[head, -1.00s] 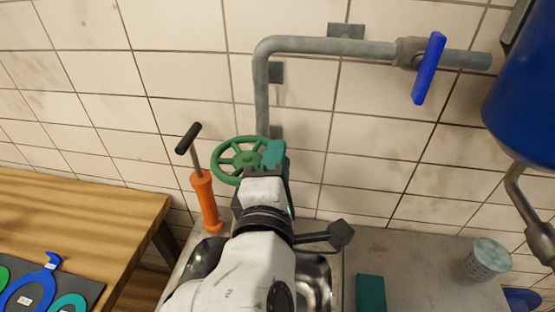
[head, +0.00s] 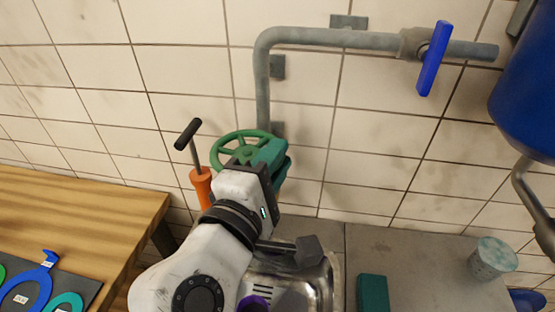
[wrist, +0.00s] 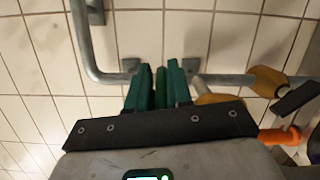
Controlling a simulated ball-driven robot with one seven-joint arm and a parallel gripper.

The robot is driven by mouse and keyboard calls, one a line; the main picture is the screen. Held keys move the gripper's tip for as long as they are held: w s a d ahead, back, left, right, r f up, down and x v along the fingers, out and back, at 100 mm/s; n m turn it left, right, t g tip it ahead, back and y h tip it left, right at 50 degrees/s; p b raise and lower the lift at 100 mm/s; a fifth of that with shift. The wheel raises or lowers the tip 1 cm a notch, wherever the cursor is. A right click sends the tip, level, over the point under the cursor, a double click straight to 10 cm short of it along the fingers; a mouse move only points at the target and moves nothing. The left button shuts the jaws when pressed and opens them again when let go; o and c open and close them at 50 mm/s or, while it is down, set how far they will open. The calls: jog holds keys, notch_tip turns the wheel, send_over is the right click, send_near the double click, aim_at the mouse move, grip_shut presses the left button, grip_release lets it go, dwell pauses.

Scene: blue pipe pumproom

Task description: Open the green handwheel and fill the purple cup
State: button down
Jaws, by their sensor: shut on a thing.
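The green handwheel (head: 243,152) stands in front of the tiled wall, near the lower end of the grey pipe. My gripper (head: 270,152), with teal fingers, is shut on the right side of its rim. In the wrist view, a green piece of the handwheel (wrist: 161,88) shows between the two fingers (wrist: 158,80). The purple cup (head: 254,303) is in the metal sink, at the bottom edge of the head view. Only part of its top shows; my arm and the frame edge hide the rest.
An orange hand pump (head: 202,187) stands close left of the handwheel. A blue lever (head: 433,58) sits on the upper pipe (head: 320,37). A teal box (head: 373,293) and a speckled cup (head: 493,258) stand on the counter. A wooden table (head: 80,215) is at left.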

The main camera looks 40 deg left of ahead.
jog(key=m+h, duration=0.1)
jog(key=h, duration=0.1)
jog(key=s+m+h, duration=0.1)
jog(key=h, duration=0.1)
jog(key=m+h, duration=0.2)
jog(key=shift+s+f+t+h, duration=0.2)
jog(key=shift+s+t+h, duration=0.1)
jog(key=shift+s+t, duration=0.1)
jog(key=shift+s+a+f+m+g+h, duration=0.15)
jog(key=shift+s+m+h, duration=0.1)
jog(key=shift+m+h, duration=0.5)
jog(key=shift+s+d+r+m+g+h, duration=0.15)
jog(key=shift+m+h, duration=0.3)
jog(key=shift+h, duration=0.5)
jog(key=shift+a+f, duration=0.1)
jog(key=shift+f, duration=0.05)
jog(key=c, duration=1.3)
grip_release()
jog(key=shift+o, duration=1.1)
jog(key=shift+r, duration=0.2)
jog(key=shift+s+a, duration=0.1)
jog(key=shift+s, duration=0.05)
jog(key=b+v, duration=0.1)
jog(key=v, duration=0.9)
jog(key=shift+s+b, duration=0.3)
jog(key=shift+a, duration=0.1)
